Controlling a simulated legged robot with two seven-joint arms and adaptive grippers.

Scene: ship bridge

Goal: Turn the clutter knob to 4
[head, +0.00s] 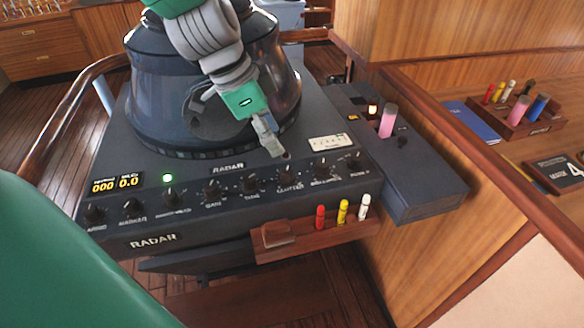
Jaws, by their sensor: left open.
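The radar console (180,232) is dark grey, with a row of small black knobs along its front edge. The clutter knob (285,173) is in the right half of this row, above a label that seems to read CLUTTER. The knob's pointer setting is too small to read. My left gripper (275,149) comes down from the top over the console, its fingers just behind and above the clutter knob. I see the fingers nearly edge-on; they are open and hold nothing. A small gap seems to separate them from the knob. My right gripper is not in view.
The brilliance knob (320,168) and tune knob (250,183) flank the clutter knob. The dark radar hood (165,100) stands behind, close to my left arm. A wooden rack (300,242) with several markers hangs in front. A white label plate (328,141) lies to the right.

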